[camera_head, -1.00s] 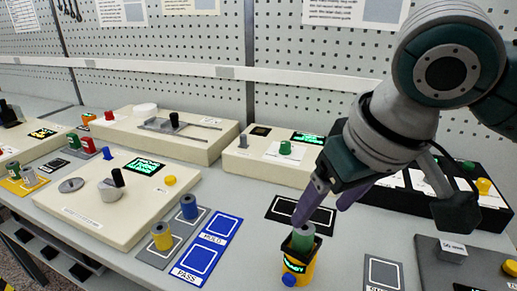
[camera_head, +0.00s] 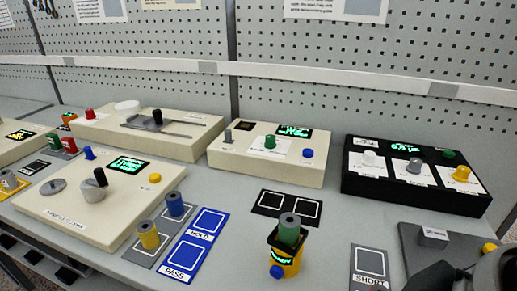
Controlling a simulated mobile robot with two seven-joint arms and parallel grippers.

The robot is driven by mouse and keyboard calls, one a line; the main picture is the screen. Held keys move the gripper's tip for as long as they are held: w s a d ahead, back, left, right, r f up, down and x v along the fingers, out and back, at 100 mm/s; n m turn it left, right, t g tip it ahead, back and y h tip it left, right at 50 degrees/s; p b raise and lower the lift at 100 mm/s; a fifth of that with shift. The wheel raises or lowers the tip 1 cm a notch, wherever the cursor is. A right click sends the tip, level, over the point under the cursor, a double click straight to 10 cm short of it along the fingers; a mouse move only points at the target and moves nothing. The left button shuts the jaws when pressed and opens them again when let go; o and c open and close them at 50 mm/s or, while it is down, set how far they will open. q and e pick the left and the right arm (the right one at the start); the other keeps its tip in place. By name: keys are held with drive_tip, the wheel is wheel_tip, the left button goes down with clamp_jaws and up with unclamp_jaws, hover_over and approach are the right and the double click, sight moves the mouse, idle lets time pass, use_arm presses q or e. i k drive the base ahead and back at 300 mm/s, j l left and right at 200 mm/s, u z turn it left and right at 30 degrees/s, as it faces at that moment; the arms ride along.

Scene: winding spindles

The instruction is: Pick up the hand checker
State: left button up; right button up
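The hand checker appears to be the small yellow device (camera_head: 286,266) with a black square top, a lit green display and a blue button on its front. It stands upright on the grey bench, right of the blue HOLD and PASS mat. A green spindle (camera_head: 289,230) with a dark centre hole stands in its top.
Blue and yellow spindles stand on a grey mat to the left. Cream consoles and a black meter box (camera_head: 415,186) stand behind.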

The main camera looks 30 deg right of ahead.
sight(289, 260)
drive_tip(key=z, duration=1)
